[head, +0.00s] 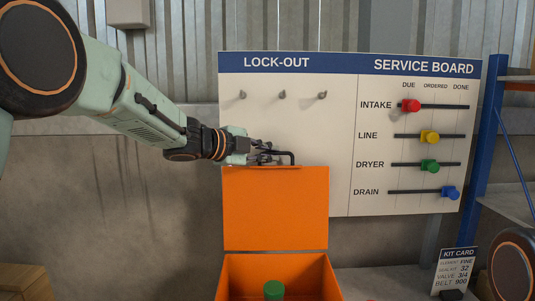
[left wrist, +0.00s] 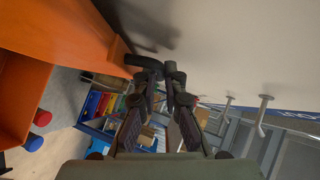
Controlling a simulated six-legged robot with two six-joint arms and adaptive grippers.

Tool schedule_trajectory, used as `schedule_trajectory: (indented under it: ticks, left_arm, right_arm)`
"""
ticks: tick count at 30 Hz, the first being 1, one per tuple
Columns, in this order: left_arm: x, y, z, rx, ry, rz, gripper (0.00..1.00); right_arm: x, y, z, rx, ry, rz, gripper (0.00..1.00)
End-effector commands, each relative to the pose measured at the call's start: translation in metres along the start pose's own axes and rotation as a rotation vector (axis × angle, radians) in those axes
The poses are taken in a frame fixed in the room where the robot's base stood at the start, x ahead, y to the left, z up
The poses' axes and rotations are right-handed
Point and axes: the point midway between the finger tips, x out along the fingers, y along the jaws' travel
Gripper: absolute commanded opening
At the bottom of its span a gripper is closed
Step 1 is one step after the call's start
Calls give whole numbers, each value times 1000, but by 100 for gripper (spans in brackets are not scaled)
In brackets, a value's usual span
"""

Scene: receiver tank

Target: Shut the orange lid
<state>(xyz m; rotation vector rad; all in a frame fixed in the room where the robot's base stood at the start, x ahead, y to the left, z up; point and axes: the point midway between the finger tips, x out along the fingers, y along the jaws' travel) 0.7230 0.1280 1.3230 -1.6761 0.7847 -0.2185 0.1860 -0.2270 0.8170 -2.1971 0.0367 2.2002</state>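The orange lid (head: 275,208) stands upright, open, at the back of an orange box (head: 225,275). A black bar handle (head: 292,157) sits at the lid's top edge. My left gripper (head: 265,153) is at this handle. In the left wrist view, its fingers (left wrist: 160,72) come close together around the handle's bar (left wrist: 142,60), and the lid (left wrist: 75,30) shows at the upper left. The fingertips partly hide the bar. My right gripper is not in view.
A green cylinder (head: 273,290) is in the open box. Behind the lid stands a white board (head: 300,130) with hooks and coloured sliders. A kit card (head: 455,270) stands at the lower right. A blue shelf post (head: 483,145) is at the right.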

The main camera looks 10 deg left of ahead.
Motion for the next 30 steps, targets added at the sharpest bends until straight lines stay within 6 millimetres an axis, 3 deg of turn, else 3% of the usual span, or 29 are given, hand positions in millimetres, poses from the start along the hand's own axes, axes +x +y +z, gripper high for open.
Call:
schedule_trajectory:
  ticks: [22,30]
  left_arm:
    - [-1,0,-1,1,0,1,0]
    - [-15,9,-16,1,1,0,0]
  right_arm:
    - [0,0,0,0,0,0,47]
    - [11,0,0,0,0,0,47]
